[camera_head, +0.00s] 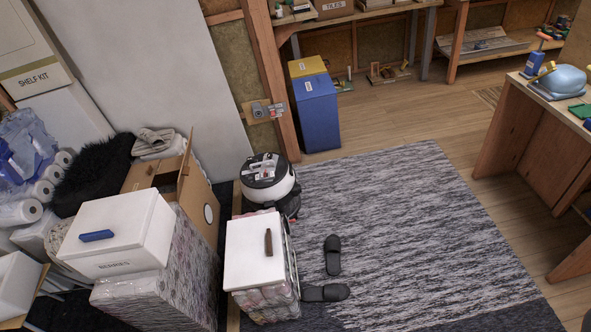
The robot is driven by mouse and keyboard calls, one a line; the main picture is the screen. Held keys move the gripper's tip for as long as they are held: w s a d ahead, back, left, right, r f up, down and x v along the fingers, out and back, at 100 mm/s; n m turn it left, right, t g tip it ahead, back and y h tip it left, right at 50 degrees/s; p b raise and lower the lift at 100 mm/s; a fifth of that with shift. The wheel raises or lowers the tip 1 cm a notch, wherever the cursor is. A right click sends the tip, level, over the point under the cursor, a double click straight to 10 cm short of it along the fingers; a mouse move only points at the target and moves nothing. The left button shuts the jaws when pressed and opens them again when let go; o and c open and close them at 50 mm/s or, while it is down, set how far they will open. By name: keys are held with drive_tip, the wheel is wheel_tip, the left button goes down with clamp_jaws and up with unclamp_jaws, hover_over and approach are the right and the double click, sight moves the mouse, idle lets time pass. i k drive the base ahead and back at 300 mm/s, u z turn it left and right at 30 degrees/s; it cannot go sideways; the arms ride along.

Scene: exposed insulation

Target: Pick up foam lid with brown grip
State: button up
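A white foam lid (243,255) with a brown grip (268,242) lies flat at the lower middle. It sits on top of a container wrapped in clear plastic (270,303), whose contents are blurred. The brown grip stands near the lid's right side. To its left, a second white foam lid (130,215) with a blue grip (97,236) tops a white foam box (118,262) labelled "BERRIES". My gripper is not in view.
A white and black round vacuum (266,180) stands just behind the brown-grip lid. Black slippers (332,255) lie on the grey rug (400,215) to the right. An open cardboard box (190,185) is behind left. The rug's middle is clear.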

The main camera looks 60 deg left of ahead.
sight(254, 257)
drive_tip(key=z, duration=0.85)
drive_tip(key=i, duration=2.1)
drive_tip(key=u, duration=3.3)
drive_tip(key=i, duration=1)
